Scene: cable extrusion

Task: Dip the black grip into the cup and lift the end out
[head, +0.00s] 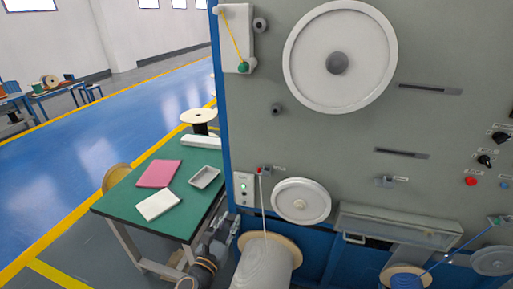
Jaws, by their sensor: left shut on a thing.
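My left gripper (228,225) is low in the head view, between the green table and the machine's blue edge. It is small and partly merged with the dark arm parts below it. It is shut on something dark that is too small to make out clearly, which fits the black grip. I cannot pick out a cup for certain. My right gripper is not in view.
The grey machine panel (330,140) fills the right side. A large cable spool (265,265) stands below it. Blue floor (90,140) is clear at left.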

